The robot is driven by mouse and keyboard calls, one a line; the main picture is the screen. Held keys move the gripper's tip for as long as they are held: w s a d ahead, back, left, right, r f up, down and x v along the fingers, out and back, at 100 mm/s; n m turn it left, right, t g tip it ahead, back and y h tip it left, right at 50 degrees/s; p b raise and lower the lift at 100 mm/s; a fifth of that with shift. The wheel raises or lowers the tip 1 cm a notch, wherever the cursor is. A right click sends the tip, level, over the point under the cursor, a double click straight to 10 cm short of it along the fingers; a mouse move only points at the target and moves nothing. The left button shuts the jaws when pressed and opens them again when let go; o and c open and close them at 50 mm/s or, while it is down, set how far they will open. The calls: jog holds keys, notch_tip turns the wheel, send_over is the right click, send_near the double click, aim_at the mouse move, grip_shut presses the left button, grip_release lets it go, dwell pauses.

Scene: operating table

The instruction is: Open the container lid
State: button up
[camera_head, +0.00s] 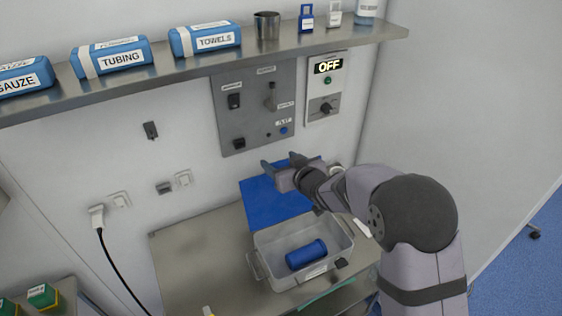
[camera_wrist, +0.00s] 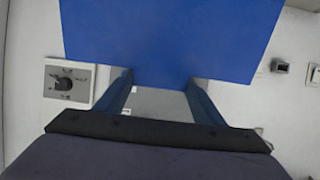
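The container (camera_head: 262,262) is a pale grey open-topped bin with side handles on the metal table. A blue roll-shaped item (camera_head: 306,254) lies inside it. A flat blue panel (camera_head: 262,206), apparently the lid, is behind the container's rear rim; whether it is joined there I cannot tell. The panel also fills the upper middle of the wrist view (camera_wrist: 170,40). My gripper (camera_head: 279,163) is at the panel's upper edge, near the wall. Its two fingers are spread apart, with no object seen clamped between them. In the wrist view the fingertips (camera_wrist: 160,82) overlap the panel's near edge; contact is unclear.
A wall panel with switches (camera_head: 238,122) and a box reading OFF (camera_head: 327,66) are behind my gripper. A shelf (camera_head: 150,66) above bears blue packs, a metal cup and bottles. A plugged black cord (camera_head: 118,268) hangs at left. The table's left part (camera_head: 190,265) is clear.

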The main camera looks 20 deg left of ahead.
jog(key=c, duration=0.4)
jog(key=shift+o, duration=0.2)
jog(key=b, duration=0.3)
jog(key=shift+s+d+f+t+y, duration=0.1)
jog(key=shift+s+d+t+y, duration=0.2)
jog(key=shift+s+d, duration=0.1)
jog(key=b, duration=0.1)
jog(key=s+d+b, duration=0.1)
jog(key=b, duration=0.1)
jog(key=shift+s+r+t+y+b, duration=0.1)
jog(key=shift+r+t+y+b, duration=0.1)
jog(key=shift+t+y+b, duration=0.1)
jog(key=shift+s+d+r+t+y+b, duration=0.3)
jog(key=shift+s+d+r+b, duration=0.15)
jog(key=shift+b, duration=0.4)
